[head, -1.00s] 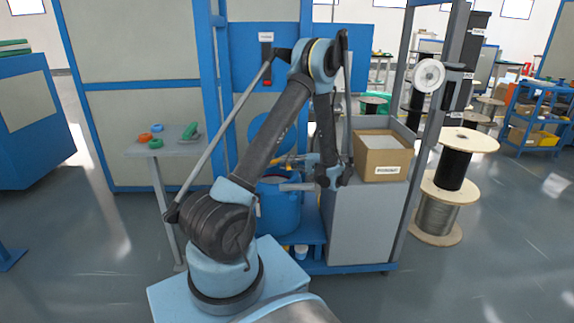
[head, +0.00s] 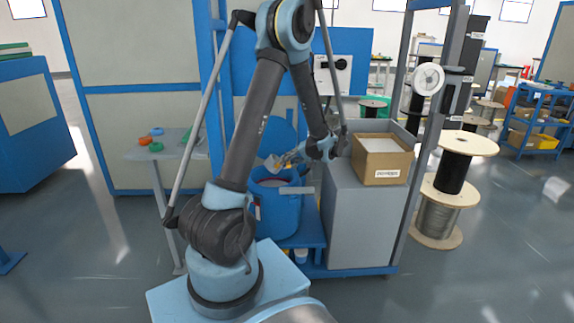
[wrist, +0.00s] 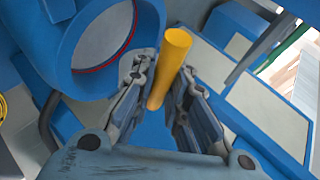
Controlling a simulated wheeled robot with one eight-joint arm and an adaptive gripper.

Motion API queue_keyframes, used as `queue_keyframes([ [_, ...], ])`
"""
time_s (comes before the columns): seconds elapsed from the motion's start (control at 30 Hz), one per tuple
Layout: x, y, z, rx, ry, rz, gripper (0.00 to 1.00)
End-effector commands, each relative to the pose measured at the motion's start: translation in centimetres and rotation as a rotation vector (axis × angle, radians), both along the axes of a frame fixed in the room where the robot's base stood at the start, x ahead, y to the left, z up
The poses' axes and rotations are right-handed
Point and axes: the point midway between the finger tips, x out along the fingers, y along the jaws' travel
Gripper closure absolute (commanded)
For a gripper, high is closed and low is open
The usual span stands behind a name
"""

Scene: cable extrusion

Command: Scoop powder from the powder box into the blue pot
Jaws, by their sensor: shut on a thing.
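My gripper (head: 286,160) is just above the pot's back rim. It is shut on a yellow-orange handle (wrist: 172,62), which I take to be the scoop's. The scoop's bowl is not clear, so I cannot tell if it holds powder. The powder box (head: 381,172), a labelled brown carton with pale contents, sits to the right.
The box stands on a grey cabinet (head: 358,228) beside the pot. A blue frame post (head: 215,90) rises behind my arm on the left. A small side table (head: 135,153) holds coloured items. Cable spools (head: 436,222) stand at the right.

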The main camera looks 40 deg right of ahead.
Motion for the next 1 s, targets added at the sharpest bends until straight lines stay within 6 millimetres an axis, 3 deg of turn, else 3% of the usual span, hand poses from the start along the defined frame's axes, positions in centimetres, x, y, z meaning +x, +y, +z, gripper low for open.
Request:
queue_keyframes([
  [1.0, 0.0, 0.1, 3.4, -0.605, 0.365, 0.003, 1.00],
])
